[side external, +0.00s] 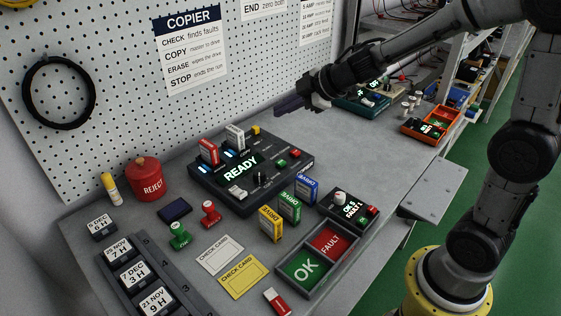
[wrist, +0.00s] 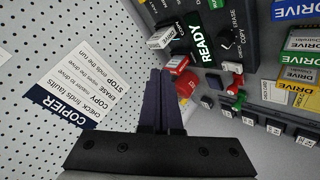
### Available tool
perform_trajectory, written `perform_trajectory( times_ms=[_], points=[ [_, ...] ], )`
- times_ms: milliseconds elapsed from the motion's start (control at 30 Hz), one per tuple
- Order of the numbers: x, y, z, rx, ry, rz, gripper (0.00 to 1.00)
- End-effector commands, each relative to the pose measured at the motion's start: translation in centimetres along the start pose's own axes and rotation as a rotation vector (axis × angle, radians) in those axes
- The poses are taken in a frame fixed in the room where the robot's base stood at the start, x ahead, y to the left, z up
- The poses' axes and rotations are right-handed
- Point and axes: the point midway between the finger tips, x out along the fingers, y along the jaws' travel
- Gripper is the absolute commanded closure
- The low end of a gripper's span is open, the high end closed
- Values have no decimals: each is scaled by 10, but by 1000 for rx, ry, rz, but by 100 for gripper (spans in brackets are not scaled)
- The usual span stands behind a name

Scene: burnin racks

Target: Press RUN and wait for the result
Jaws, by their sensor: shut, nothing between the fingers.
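The dark copier unit (side external: 222,194) stands on the bench, and its display (side external: 240,168) reads READY. A red drive (side external: 208,151) and a white drive (side external: 235,137) stand upright in its back slots. A green button (side external: 282,163), a red button (side external: 295,154) and a black knob (side external: 260,179) are on its right part. I cannot read a RUN label. My gripper (side external: 289,106) is shut and empty, in the air above and behind the unit, touching nothing. In the wrist view its dark fingers (wrist: 161,78) are together, and the display (wrist: 203,43) shows past them.
A red REJECT pot (side external: 148,180) stands left of the unit. Blue and yellow drives (side external: 271,222), stamps, check cards and an OK/FAULT tray (side external: 304,269) lie in front. A small counter box (side external: 349,208) reads OK 5, FAULT 1. The pegboard (side external: 120,110) rises behind. Bench right of the unit is clear.

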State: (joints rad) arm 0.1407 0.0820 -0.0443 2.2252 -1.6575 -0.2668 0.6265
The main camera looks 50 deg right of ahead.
Motion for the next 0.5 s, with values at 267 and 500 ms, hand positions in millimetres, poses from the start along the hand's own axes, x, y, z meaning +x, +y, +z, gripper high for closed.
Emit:
perform_trajectory(
  times_ms=[267, 500],
  points=[
    [29, -11, 30, 24, -59, -61, 100],
    [29, -11, 32, 26, -62, -60, 100]
  ],
)
